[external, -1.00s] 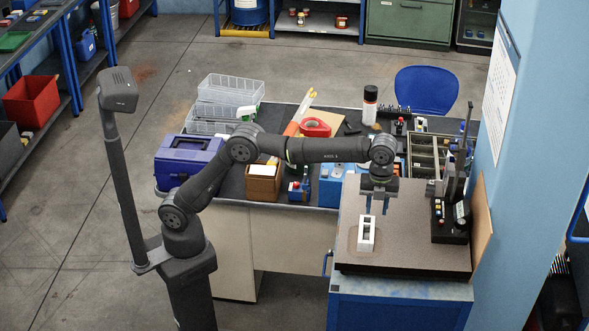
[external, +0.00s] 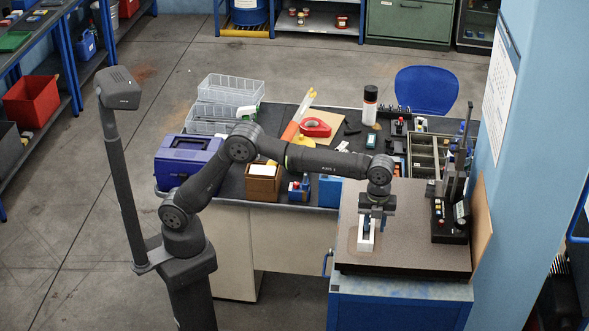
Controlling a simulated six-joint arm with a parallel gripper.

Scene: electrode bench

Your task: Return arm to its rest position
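My gripper (external: 367,227) points down at a small white block-shaped holder (external: 366,246) on the speckled grey plate (external: 423,243). Its blue fingertips are low, at or inside the top opening of the holder. From this angle the fingers overlap each other and the holder, so I cannot tell whether they are open or shut, or whether anything is between them. My arm reaches right from its base, over the bench, and bends down at the wrist.
A black stand with a tall post (external: 452,215) is to the right on the plate. Behind are a compartment tray (external: 427,157), a spray can (external: 370,105) and a red tape dispenser (external: 315,127). A blue toolbox (external: 188,161) is at the left. A blue wall bounds the right.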

